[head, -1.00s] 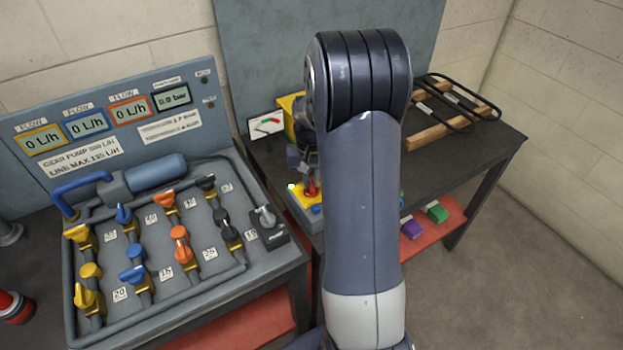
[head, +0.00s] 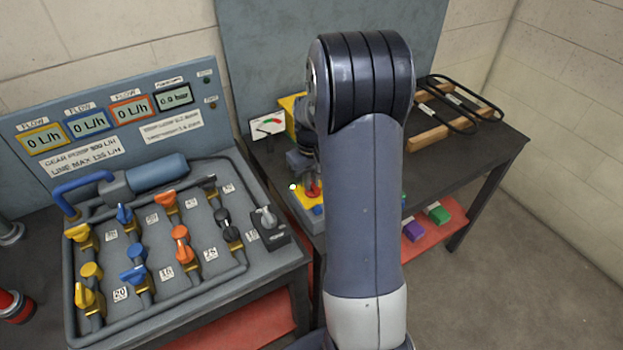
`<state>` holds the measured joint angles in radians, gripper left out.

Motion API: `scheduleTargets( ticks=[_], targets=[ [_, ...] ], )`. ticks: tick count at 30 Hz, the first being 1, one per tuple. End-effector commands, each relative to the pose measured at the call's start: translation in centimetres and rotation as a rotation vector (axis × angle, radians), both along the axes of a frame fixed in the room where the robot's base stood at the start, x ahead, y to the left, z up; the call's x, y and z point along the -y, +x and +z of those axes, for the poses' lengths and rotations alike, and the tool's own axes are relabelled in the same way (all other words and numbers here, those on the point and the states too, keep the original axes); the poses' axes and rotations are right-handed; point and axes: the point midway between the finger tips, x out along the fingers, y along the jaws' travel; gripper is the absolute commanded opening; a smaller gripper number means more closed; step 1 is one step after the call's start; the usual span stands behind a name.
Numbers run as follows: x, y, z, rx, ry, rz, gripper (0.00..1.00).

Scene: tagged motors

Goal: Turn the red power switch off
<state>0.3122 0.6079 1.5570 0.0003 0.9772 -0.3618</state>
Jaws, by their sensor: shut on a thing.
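The red power switch (head: 313,191) sits on a yellow plate on top of a small grey box (head: 305,215) on the dark table. A small white light glows at the box's back left. My gripper (head: 308,180) reaches down from behind my arm and is shut on the red switch. My large arm link covers the right part of the box and much of the gripper, so the fingertips and the switch's exact angle are hard to make out.
A pump panel with several coloured valves (head: 180,252) and flow displays stands at the left. A wooden rack with black bars (head: 430,137) lies at the back right.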

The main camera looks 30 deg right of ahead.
Motion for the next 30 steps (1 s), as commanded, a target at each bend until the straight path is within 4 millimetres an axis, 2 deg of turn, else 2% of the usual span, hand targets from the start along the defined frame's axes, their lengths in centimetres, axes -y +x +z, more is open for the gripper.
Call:
scheduleTargets(
  ticks=[6, 7, 15, 23, 26, 30],
  targets=[
    [0.0, 0.1, 0.1, 0.002, -0.001, 0.002, 0.00],
    [0.0, 0.1, 0.1, 0.002, -0.002, 0.002, 0.14],
    [0.0, 0.0, 0.0, 0.001, -0.001, 0.001, 0.35],
    [0.0, 0.0, 0.3, 0.001, -0.001, 0.000, 0.35],
    [0.0, 0.1, 1.3, 0.005, -0.002, 0.000, 0.35],
    [0.0, 0.1, 3.9, 0.007, -0.003, 0.000, 0.35]
  ],
)
